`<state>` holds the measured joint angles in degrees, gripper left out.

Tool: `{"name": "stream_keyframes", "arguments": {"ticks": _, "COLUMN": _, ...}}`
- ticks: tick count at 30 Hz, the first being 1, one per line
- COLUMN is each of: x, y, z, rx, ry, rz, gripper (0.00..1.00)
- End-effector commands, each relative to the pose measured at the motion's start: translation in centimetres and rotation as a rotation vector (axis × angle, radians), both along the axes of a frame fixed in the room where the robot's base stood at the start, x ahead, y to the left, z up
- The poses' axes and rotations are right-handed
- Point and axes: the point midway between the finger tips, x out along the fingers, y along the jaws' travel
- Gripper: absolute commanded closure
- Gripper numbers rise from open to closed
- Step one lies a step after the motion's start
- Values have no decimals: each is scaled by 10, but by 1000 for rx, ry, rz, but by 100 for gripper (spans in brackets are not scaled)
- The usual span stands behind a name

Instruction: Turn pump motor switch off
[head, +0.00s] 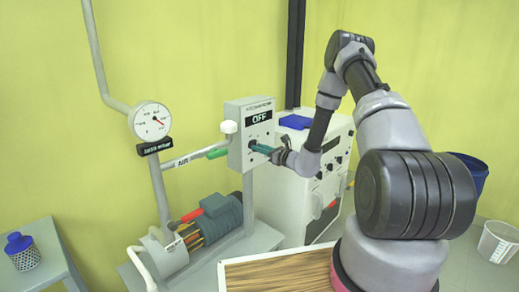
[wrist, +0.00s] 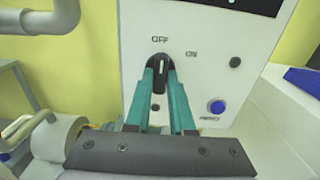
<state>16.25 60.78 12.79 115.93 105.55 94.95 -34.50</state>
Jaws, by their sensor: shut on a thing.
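The pump motor switch is a black rotary knob (wrist: 159,68) with a white mark, on a pale grey control box (head: 235,150). The wrist view shows "OFF" above the knob and "ON" to its upper right. The knob stands nearly upright, its mark toward "OFF". The box's black display (head: 259,117) reads "OFF" in the head view. My gripper (wrist: 160,76) has its teal fingers closed around the knob. In the head view my gripper (head: 256,148) reaches the box from the right, hiding the knob.
A blue button (wrist: 217,107) sits at the panel's lower right. A green-handled air valve (head: 217,153) and pressure gauge (head: 150,120) are left of the box. The pump motor (head: 218,215) is below. A white cabinet (head: 285,195) stands close behind my gripper.

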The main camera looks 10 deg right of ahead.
Motion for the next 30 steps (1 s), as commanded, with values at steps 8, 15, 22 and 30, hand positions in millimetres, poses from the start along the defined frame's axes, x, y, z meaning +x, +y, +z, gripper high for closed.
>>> {"name": "stream_keyframes", "arguments": {"ticks": 8, "x": -1, "y": -1, "z": -1, "rx": -2, "ry": 2, "rz": -1, "gripper": 49}}
{"name": "stream_keyframes", "arguments": {"ticks": 15, "x": 0, "y": 0, "z": -1, "rx": 0, "ry": 1, "rz": 0, "gripper": 49}}
{"name": "stream_keyframes", "arguments": {"ticks": 22, "x": -12, "y": -10, "z": 0, "rx": 0, "ry": 3, "rz": -1, "gripper": 49}}
{"name": "stream_keyframes", "arguments": {"ticks": 30, "x": -56, "y": -43, "z": -1, "rx": -1, "ry": 4, "rz": -4, "gripper": 49}}
